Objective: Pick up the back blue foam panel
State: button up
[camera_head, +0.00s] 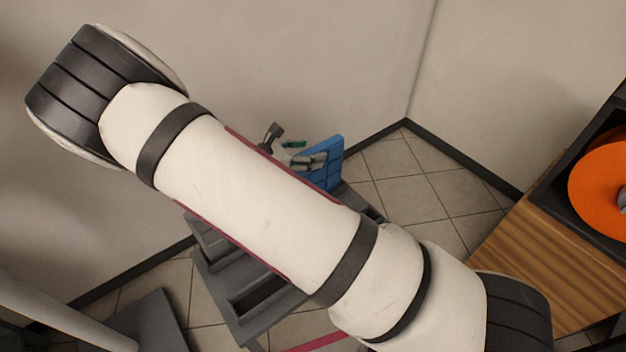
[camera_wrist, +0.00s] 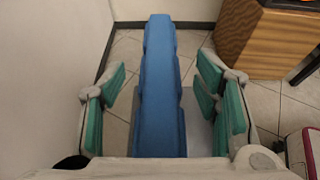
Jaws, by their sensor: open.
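One blue foam panel (camera_head: 331,163) stands upright on a grey stand (camera_head: 238,297) in the head view, partly hidden behind my arm. In the wrist view the blue panel (camera_wrist: 160,75) shows edge-on, running away from the camera. My gripper (camera_wrist: 164,98) is open, with its green-padded fingers on either side of the panel. Gaps show between the panel and both fingers, so it is not gripped. In the head view only part of my gripper (camera_head: 306,160) shows, next to the panel. No second blue panel is visible.
A wooden cabinet (camera_head: 540,262) with an orange disc (camera_head: 602,178) stands at the right. Pale walls meet in a corner behind the stand. Bare tiled floor (camera_head: 455,195) lies between the stand and the cabinet. My arm hides much of the stand.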

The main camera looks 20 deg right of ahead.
grip_shut()
